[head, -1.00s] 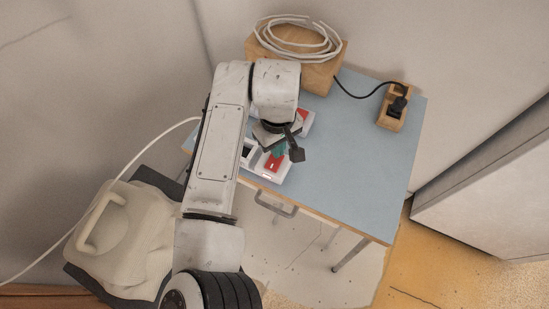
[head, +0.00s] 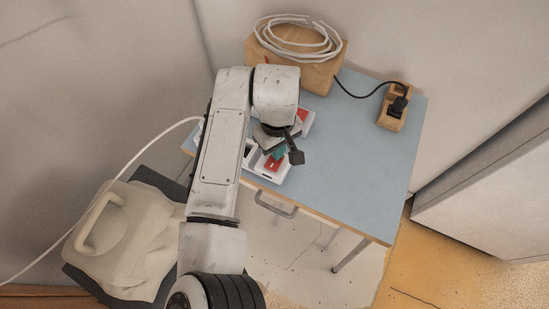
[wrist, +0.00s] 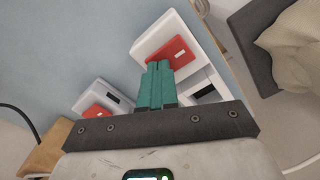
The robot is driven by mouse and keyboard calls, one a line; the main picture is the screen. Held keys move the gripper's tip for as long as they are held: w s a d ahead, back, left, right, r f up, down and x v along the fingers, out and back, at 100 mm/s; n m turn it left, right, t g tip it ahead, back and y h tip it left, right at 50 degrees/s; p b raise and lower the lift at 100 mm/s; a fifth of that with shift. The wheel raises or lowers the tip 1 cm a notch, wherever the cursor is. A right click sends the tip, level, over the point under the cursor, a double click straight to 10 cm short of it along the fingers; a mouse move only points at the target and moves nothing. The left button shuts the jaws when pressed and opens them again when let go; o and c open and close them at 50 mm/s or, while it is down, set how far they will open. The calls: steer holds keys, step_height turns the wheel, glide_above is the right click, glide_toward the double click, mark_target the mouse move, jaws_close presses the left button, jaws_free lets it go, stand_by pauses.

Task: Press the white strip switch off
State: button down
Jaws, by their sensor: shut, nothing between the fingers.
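Two white strips with red switches lie on the blue table. The front strip (head: 262,171) is at the table's front edge, and its red switch (head: 272,164) shows partly below my gripper. In the wrist view this red switch (wrist: 172,53) is just beyond my fingertips. The other strip's red switch (head: 303,114) is farther back, and it shows at lower left in the wrist view (wrist: 96,111). My gripper (wrist: 158,66) has teal fingers, shut together and empty. Its tips overlap the edge of the front red switch; I cannot tell whether they touch it.
A wooden box with coiled white cable (head: 297,38) stands at the back. A black plug sits in a wooden block (head: 391,117) at back right. The blue table's right side (head: 350,160) is clear.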

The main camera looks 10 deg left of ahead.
step_height(320, 180, up, 7)
steer(key=p, duration=0.7)
steer(key=shift+p, duration=0.4)
stand_by(0.3)
